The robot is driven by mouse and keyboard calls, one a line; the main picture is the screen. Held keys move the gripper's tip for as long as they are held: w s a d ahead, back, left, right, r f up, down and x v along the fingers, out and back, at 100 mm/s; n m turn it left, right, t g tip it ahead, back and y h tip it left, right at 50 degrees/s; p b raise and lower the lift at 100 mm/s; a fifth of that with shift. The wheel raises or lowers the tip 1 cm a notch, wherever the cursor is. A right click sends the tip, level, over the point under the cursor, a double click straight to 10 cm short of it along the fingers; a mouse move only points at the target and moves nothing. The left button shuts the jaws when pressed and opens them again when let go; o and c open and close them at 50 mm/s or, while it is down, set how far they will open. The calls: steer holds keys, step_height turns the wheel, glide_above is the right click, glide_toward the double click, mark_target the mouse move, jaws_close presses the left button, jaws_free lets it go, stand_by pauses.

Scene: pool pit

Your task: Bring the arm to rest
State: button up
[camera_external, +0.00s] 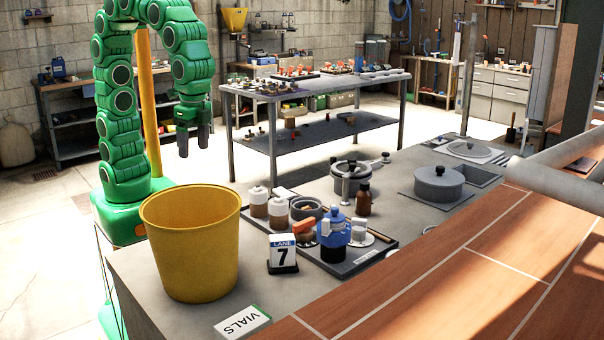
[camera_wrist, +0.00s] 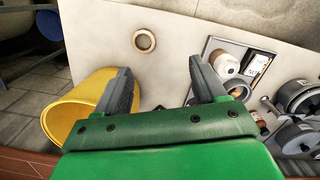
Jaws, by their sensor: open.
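My green arm rises at the left in the external view and bends over so that my gripper (camera_external: 194,148) points down, behind and above the yellow bucket (camera_external: 190,245). In the wrist view my gripper (camera_wrist: 160,88) has its two dark fingers wide apart with nothing between them. Past the fingers is the pale counter top (camera_wrist: 175,75) with a round brass-rimmed hole (camera_wrist: 144,41). The yellow bucket (camera_wrist: 62,118) shows at the left in that view, partly behind the left finger. My gripper touches nothing that I can see.
A dark tray (camera_external: 365,262) on the counter holds jars, a blue pot (camera_external: 333,232) and an orange-topped item. A "LANE 7" sign (camera_external: 283,254) and a "VIALS" card (camera_external: 243,322) are near the bucket. Pots stand farther right. A metal table (camera_external: 300,95) stands behind.

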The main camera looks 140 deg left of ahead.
steer(key=s+d+f+m, duration=0.2)
steer(key=s+d, duration=0.1)
steer(key=s, duration=0.8)
steer(key=s+d+f+m, duration=0.2)
steer(key=s+d, duration=0.2)
steer(key=s, duration=0.8)
steer(key=shift+d+f+g, duration=0.15)
steer(key=shift+g, duration=0.15)
steer(key=shift+s, duration=0.1)
